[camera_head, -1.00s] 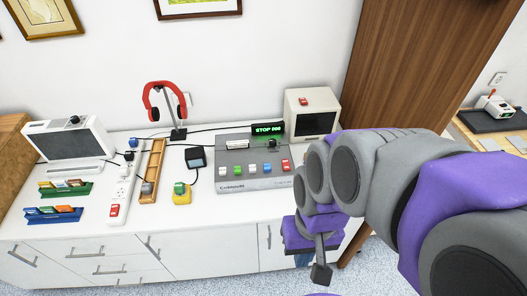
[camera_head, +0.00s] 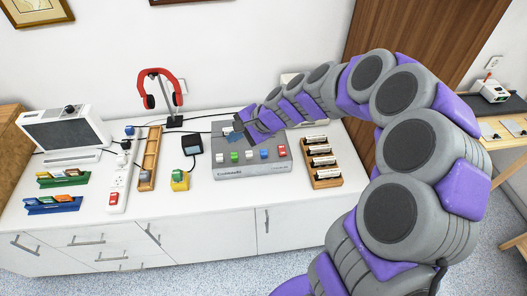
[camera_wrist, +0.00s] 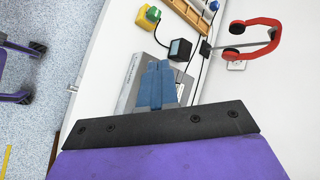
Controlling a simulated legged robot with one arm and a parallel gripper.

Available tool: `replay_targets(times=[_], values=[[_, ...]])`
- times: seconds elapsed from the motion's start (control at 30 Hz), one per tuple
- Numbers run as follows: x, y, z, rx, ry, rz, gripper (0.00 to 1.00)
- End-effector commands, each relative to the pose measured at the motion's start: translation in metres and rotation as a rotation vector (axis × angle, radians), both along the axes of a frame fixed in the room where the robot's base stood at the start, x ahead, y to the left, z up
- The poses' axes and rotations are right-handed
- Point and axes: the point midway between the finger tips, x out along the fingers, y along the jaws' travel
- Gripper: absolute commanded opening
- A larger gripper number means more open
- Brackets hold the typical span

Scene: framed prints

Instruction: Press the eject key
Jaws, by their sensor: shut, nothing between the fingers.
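A grey deck (camera_head: 228,172) stands on the white counter, with a row of coloured keys along its front: white, green (camera_head: 234,156), white, blue (camera_head: 264,154) and red (camera_head: 282,150). Key labels are too small to read, so I cannot tell which is the eject key. My gripper (camera_head: 234,133) is over the deck's back left part, behind the key row; contact cannot be told. Its blue fingers (camera_wrist: 157,85) are together and empty in the wrist view, in front of the grey deck (camera_wrist: 130,92), whose keys are hidden there. My arm hides the deck's back right and its display.
A rack of cassettes (camera_head: 320,160) stands right of the deck. Left are a yellow box with a green button (camera_head: 180,181), a dark small box (camera_head: 192,145), a power strip (camera_head: 119,175), a wooden tray (camera_head: 151,160) and red headphones (camera_head: 158,88) on a stand.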

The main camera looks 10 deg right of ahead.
Motion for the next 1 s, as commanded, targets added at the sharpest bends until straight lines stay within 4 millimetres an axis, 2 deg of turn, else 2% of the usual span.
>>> replay_targets(times=[0.1, 0.2, 0.4, 0.5, 0.6, 1.0], values=[[0.038, -0.016, -0.022, 0.059, 0.041, -0.154, 0.00], [0.064, -0.034, -0.044, 0.100, 0.081, -0.284, 0.00], [0.104, -0.077, -0.088, 0.149, 0.141, -0.523, 0.00], [0.114, -0.093, -0.106, 0.159, 0.163, -0.605, 0.00], [0.119, -0.104, -0.116, 0.166, 0.175, -0.653, 0.00], [0.122, -0.110, -0.121, 0.169, 0.181, -0.681, 0.00]])
